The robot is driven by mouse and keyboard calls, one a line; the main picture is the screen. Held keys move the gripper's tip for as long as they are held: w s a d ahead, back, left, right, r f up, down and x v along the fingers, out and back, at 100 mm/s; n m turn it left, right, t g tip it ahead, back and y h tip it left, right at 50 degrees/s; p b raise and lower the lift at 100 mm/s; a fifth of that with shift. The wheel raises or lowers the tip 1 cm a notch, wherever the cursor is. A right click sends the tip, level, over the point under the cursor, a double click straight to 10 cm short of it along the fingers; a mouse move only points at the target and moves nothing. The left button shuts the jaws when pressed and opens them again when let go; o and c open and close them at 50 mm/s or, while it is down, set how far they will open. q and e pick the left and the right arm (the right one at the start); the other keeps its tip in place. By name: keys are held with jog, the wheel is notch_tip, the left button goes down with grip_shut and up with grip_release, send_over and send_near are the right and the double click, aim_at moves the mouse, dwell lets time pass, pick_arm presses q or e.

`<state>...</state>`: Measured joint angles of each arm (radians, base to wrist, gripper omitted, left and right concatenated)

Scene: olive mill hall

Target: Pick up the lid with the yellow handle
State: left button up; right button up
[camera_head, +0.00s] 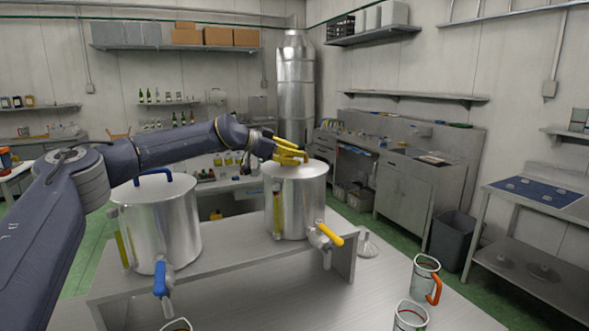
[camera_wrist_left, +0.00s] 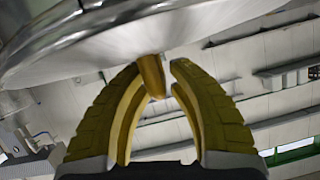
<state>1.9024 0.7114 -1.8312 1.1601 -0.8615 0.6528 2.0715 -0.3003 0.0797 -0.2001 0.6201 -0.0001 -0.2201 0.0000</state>
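The metal lid with the yellow handle (camera_wrist_left: 152,76) sits on the right steel pot (camera_head: 296,205), which has a yellow tap. In the left wrist view the lid's shiny metal (camera_wrist_left: 105,45) fills the top left. My left gripper (camera_head: 300,153) is at the top of this pot, at handle height, and partly hides the lid in the head view. Its yellow fingers (camera_wrist_left: 155,72) lie on either side of the handle, with a narrow gap at the right finger, so it looks open. My right gripper is not in view.
A second steel pot (camera_head: 160,225) with a blue lid handle (camera_head: 153,176) and blue tap stands to the left on the same raised metal stand (camera_head: 240,262). Metal jugs, one with an orange handle (camera_head: 433,290), stand on the table in front. A small funnel-like metal piece (camera_head: 368,247) lies right of the stand.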

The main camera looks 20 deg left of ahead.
pick_arm(q)
jog(key=o, duration=0.4)
jog(key=shift+s+a+r, duration=0.2)
jog(key=shift+s+a, duration=0.1)
jog(key=shift+a, duration=0.05)
jog(key=v, duration=1.6)
jog(key=shift+f, duration=0.2)
jog(key=shift+s+a, duration=0.2)
jog(key=shift+a, duration=0.05)
jog(key=c, duration=0.4)
